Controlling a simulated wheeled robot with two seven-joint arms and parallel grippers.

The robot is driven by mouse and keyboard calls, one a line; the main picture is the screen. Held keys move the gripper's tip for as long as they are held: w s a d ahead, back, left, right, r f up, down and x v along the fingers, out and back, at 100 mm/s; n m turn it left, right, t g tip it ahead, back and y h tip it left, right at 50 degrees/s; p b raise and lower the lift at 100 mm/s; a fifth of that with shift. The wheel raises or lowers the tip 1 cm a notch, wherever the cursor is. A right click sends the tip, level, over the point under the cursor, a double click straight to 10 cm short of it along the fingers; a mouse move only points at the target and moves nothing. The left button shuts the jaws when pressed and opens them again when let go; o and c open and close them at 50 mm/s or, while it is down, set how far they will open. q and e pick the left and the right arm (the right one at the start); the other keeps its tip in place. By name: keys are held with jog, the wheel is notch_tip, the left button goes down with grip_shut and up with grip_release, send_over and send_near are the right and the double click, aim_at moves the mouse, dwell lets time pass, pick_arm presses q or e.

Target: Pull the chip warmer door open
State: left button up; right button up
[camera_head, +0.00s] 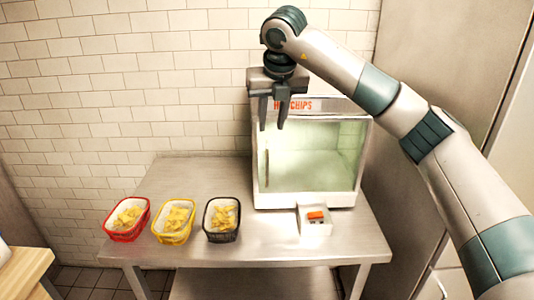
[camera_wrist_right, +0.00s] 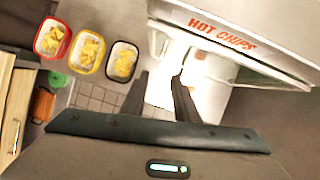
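The chip warmer (camera_head: 342,106) is a white cabinet with a "HOT CHIPS" sign and a pale green glazed front. It stands at the back right of the steel table. Its door (camera_head: 315,160) looks shut, with a thin upright handle (camera_head: 267,169) at its left edge. My right gripper (camera_head: 271,127) is open and empty, fingers pointing down, by the warmer's upper left corner and above the handle in the picture. In the right wrist view the open fingers (camera_wrist_right: 160,75) show below the warmer (camera_wrist_right: 222,36); contact cannot be told. My left gripper is out of view.
Red (camera_head: 107,232), yellow (camera_head: 158,237) and black (camera_head: 222,238) baskets of chips stand on the steel table (camera_head: 185,175), left of the warmer. A small white box with an orange top (camera_head: 316,217) sits before the warmer. A wooden-topped cabinet (camera_head: 25,270) is at lower left.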

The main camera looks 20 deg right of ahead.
aim_at(267, 152)
jog(key=p+x, duration=0.4)
jog(key=x, duration=0.8)
jog(key=shift+w+f+p, duration=0.1)
jog(key=shift+f+p, duration=0.25)
jog(key=shift+p, duration=0.05)
jog(key=shift+x, duration=0.85)
grip_shut()
